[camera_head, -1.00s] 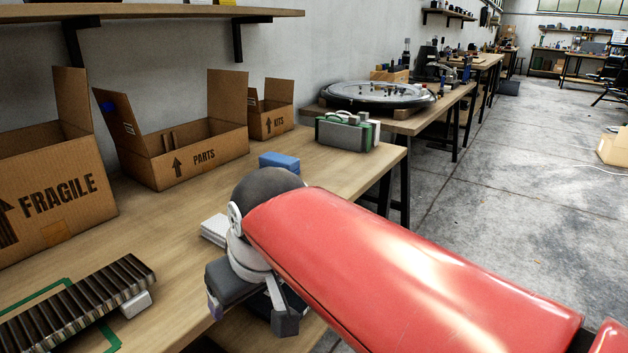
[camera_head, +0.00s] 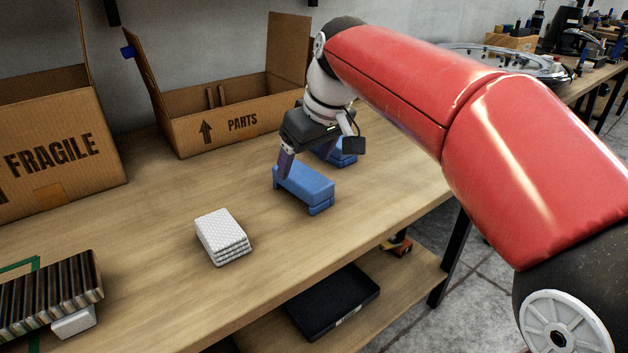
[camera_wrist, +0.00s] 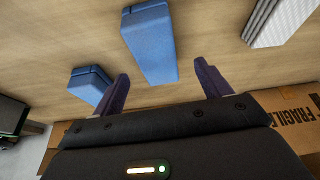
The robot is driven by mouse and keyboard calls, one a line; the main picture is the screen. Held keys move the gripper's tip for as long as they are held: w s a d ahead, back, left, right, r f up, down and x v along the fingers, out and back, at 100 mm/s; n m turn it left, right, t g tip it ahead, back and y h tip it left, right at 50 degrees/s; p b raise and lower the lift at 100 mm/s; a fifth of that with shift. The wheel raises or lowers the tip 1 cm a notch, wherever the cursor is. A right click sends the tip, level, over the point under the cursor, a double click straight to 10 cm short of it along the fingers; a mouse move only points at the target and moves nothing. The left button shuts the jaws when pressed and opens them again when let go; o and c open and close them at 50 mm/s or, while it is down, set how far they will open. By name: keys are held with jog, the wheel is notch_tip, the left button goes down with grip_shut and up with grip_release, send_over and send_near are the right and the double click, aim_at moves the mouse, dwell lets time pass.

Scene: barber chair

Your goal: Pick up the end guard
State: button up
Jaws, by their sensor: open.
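A blue padded block (camera_head: 308,187), which seems to be the end guard, lies on the wooden bench. It has a notch or seam along its lower part. In the wrist view the same block (camera_wrist: 150,45) has its near end between the fingertips. My gripper (camera_wrist: 163,72) is open, pointing down over the block, with nothing clamped. In the head view one dark purple finger of my gripper (camera_head: 300,168) shows at the block's left end; the other is hidden. A second similar blue block (camera_head: 342,156) lies just behind, left of the fingers in the wrist view (camera_wrist: 89,84).
A white textured stack (camera_head: 222,238) lies left of the block. Open cardboard boxes marked PARTS (camera_head: 235,125) and FRAGILE (camera_head: 60,150) stand along the wall. A ribbed dark part (camera_head: 50,292) is at lower left. A black tray (camera_head: 333,303) is on the lower shelf.

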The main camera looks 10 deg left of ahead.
aim_at(303, 174)
jog(key=x, duration=0.5)
jog(key=shift+w+d+f, duration=0.1)
jog(key=shift+d, duration=0.05)
jog(key=shift+f+b, duration=0.25)
jog(key=shift+b, duration=0.05)
dwell(0.5)
jog(key=c, duration=1)
jog(key=shift+c, duration=0.2)
